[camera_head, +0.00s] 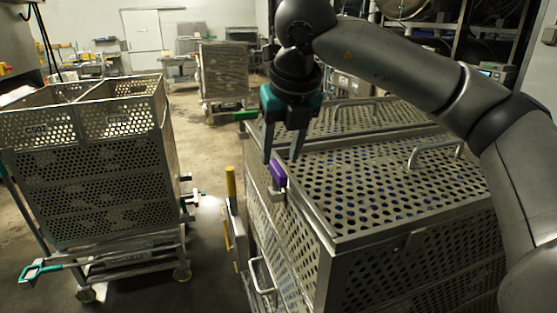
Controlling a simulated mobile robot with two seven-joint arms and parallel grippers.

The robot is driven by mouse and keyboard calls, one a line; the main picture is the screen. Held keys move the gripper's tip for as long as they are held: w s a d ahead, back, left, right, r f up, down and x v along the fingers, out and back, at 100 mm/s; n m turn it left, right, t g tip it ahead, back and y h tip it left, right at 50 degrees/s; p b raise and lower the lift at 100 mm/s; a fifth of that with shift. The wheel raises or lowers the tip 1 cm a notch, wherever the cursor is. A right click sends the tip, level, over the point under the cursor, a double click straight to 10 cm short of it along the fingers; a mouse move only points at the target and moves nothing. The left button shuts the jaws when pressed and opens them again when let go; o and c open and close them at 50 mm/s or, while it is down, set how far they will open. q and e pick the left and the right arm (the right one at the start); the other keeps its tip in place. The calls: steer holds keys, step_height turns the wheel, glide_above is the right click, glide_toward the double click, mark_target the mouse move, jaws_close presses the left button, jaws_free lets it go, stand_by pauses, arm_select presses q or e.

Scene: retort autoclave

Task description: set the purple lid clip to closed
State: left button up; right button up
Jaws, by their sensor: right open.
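The purple lid clip (278,174) sits on the upper left edge of the perforated metal basket (350,262), at the rim of its perforated lid (370,186). The clip's purple part stands up above a small pale mount on the basket wall. My right gripper (280,160) has teal and dark parts and points down with its fingers apart. Its fingertips are just above and beside the clip, and one partly overlaps it in the picture. I cannot tell whether they touch it. The gripper holds nothing. My left gripper is not in view.
A second perforated basket on a wheeled cart (85,170) stands at the left. A yellow post (230,183) rises beside the near basket's left side. Metal handles (436,152) stick up from the lid. Floor (208,150) is free between the carts.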

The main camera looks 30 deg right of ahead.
mark_target(277, 167)
steer(key=shift+x, duration=1.85)
jaws_close()
